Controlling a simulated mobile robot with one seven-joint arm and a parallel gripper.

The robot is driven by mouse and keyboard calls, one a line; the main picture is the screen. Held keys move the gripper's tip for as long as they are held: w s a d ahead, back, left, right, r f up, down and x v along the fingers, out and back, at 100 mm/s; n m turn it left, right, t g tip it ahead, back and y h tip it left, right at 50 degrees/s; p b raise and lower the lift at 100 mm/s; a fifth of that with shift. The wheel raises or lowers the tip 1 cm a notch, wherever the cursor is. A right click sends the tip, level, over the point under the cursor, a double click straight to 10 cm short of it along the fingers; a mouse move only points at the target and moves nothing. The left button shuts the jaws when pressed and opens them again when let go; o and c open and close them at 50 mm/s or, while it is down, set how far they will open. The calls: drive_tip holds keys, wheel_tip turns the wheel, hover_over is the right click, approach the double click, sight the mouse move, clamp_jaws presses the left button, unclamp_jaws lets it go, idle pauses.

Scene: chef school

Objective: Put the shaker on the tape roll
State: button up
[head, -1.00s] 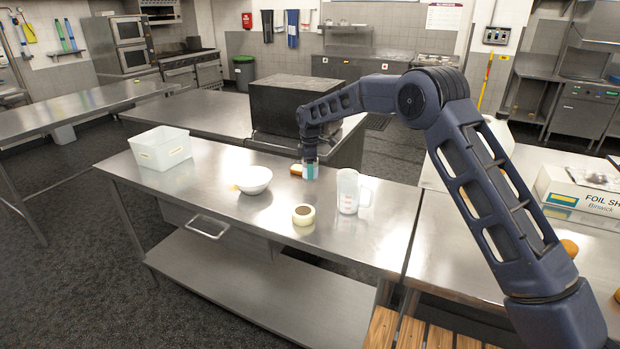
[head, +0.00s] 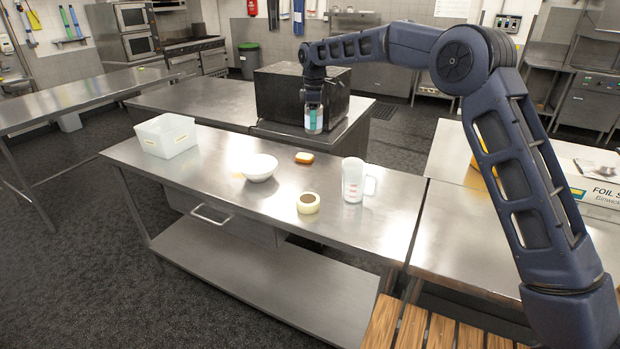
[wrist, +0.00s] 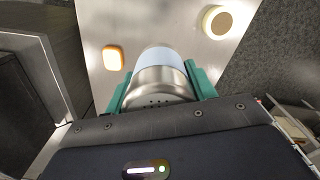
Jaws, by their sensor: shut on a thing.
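The shaker (head: 314,120) is held in my gripper (head: 313,108), raised above the back edge of the steel table. In the wrist view the shaker (wrist: 160,75) has a steel top with holes and a pale body, between the two green fingers of my gripper (wrist: 161,84). The tape roll (head: 308,203) lies flat on the table, in front of and below the shaker, apart from it. It also shows in the wrist view (wrist: 217,22) at the upper right. Its top is clear.
On the table (head: 240,215), a measuring jug (head: 353,180) stands right of the tape roll and a white bowl (head: 259,167) to its left. An orange-and-white item (head: 304,157) lies behind it. A white tub (head: 165,135) stands at the far left.

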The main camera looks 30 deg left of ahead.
drive_tip(key=s+d+r+m, duration=0.1)
drive_tip(key=s+d, duration=0.2)
drive_tip(key=s, duration=0.4)
drive_tip(key=s+d+r+m, duration=0.2)
drive_tip(key=s, duration=0.6)
hover_over(308, 198)
wheel_tip(308, 198, down, 20)
drive_tip(key=shift+s+f, duration=0.1)
drive_tip(key=shift+f, duration=0.1)
drive_tip(key=o, duration=1.1)
wheel_tip(308, 198, up, 12)
drive_tip(key=shift+r, duration=0.15)
